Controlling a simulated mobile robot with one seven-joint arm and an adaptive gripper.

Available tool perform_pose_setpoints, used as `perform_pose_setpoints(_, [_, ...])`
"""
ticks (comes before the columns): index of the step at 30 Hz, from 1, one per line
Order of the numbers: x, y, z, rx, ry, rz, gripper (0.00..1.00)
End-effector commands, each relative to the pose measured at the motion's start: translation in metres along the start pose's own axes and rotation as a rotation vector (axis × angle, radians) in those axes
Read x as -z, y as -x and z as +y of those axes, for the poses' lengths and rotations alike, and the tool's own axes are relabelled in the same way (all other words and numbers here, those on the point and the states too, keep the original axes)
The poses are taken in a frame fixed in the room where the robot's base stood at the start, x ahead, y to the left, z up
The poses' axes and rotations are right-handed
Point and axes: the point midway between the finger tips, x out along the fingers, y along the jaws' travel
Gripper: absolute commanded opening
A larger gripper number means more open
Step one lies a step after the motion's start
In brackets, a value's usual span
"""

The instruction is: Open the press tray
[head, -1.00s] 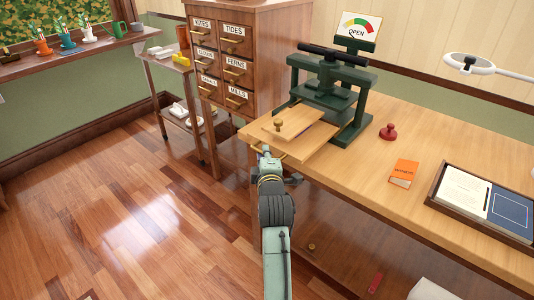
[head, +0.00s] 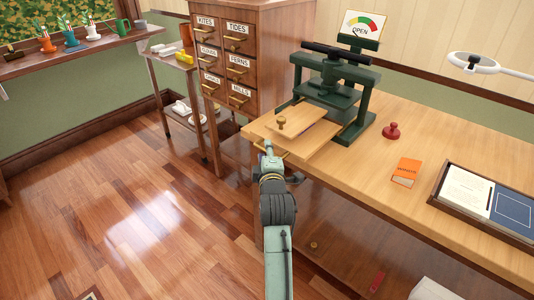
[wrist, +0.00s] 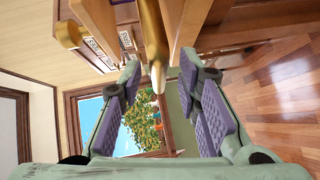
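The green press (head: 338,92) stands on the wooden bench. Its flat wooden press tray (head: 318,142) juts out of the front, with a thinner board (head: 305,124) on it that bears a brass knob (head: 281,123). A brass handle (head: 284,154) is at the tray's front edge, partly hidden by my gripper (head: 268,149). In the wrist view my gripper (wrist: 160,62) is open, its purple-padded fingers wide apart. A brass bar (wrist: 152,38) reaches down between the fingertips, with gaps on both sides. How far the tray is out of the press is hard to tell.
A sign reading OPEN (head: 360,28) stands behind the press. A red stamp (head: 391,131), an orange book (head: 405,172) and a document tray (head: 436,193) lie to the right. A card cabinet (head: 255,55) is behind left. The floor (head: 120,210) at left is clear.

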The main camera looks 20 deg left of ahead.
Motion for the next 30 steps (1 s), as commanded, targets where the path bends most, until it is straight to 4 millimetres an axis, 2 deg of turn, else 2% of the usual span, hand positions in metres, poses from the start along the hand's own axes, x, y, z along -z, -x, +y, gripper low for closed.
perform_pose_setpoints(4, [-0.001,0.005,0.000,-0.001,0.000,-0.001,0.31])
perform_pose_setpoints(7, [-0.001,0.018,-0.001,0.000,0.000,-0.001,0.31])
perform_pose_setpoints(15, [-0.001,0.075,-0.001,0.001,-0.001,-0.002,0.31])
perform_pose_setpoints(21, [0.000,0.108,-0.001,0.000,-0.001,0.000,0.31])
perform_pose_setpoints(25, [0.000,0.118,0.000,0.000,0.000,0.000,0.31])
perform_pose_setpoints(30, [0.000,0.121,0.000,0.000,0.000,0.000,0.31])
